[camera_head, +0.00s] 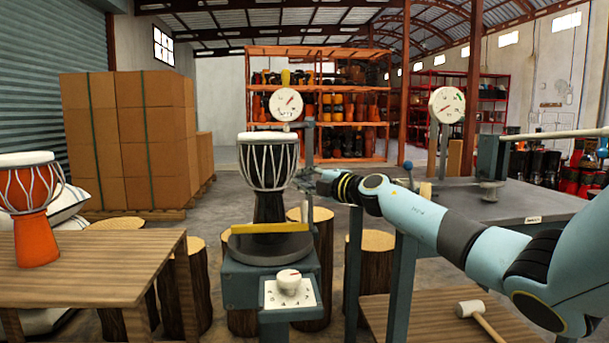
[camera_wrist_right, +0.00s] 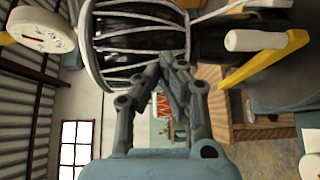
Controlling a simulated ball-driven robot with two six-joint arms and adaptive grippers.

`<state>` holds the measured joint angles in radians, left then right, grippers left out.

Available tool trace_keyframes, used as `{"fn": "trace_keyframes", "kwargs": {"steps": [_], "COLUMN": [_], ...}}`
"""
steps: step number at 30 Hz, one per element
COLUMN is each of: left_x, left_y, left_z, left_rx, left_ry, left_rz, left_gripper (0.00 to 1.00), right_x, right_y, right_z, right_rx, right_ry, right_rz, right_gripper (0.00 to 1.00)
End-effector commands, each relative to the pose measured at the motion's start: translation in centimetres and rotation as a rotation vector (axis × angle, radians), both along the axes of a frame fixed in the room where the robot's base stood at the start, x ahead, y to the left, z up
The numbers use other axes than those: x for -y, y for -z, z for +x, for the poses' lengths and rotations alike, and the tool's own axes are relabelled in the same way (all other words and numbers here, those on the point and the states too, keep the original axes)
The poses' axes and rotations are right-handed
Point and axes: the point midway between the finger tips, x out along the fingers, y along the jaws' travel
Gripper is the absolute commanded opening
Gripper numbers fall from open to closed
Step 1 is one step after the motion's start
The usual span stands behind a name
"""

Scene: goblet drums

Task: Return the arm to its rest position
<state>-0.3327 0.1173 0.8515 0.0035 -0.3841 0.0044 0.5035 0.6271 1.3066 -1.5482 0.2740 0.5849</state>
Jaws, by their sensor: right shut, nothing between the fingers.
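My right arm comes in from the right in the head view, and its gripper (camera_head: 308,178) is just right of a black goblet drum (camera_head: 268,172) with white cords. In the right wrist view my right gripper (camera_wrist_right: 178,75) is shut and empty, with its fingers together. The drum (camera_wrist_right: 135,38) lies beyond the fingertips there; I cannot tell whether they touch it. The drum stands upright on a round turntable (camera_head: 262,250) on a blue-grey stand. My left gripper does not show.
A yellow bar (camera_head: 270,228) crosses the drum's foot, with a dial knob (camera_head: 289,281) below. A dial gauge (camera_head: 286,104) stands behind. An orange drum (camera_head: 33,212) is on the left wooden table (camera_head: 80,275). A mallet (camera_head: 478,312) lies on the lower right bench. A grey workbench (camera_head: 520,206) is at right.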

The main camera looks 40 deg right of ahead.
Motion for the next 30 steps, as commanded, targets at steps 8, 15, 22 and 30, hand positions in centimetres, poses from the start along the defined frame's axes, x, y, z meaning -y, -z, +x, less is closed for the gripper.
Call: {"fn": "trace_keyframes", "kwargs": {"steps": [8,15,22,30], "left_x": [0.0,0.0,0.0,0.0], "left_y": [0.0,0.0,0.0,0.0], "left_z": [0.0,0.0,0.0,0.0], "left_rx": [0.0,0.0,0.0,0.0], "left_ry": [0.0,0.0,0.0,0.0], "left_rz": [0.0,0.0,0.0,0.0], "left_gripper": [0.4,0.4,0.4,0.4], "right_x": [0.0,-0.8,-5.1,-7.9], "right_y": [-1.4,-1.1,2.2,15.8], "right_z": [0.0,-0.4,-7.7,-24.9], "right_rx": [-0.001,0.019,0.183,-0.162], "right_ry": [0.0,0.004,0.208,0.774], "right_rz": [0.001,0.028,0.403,0.913], "right_gripper": [0.0,0.0,0.0,0.0]}}
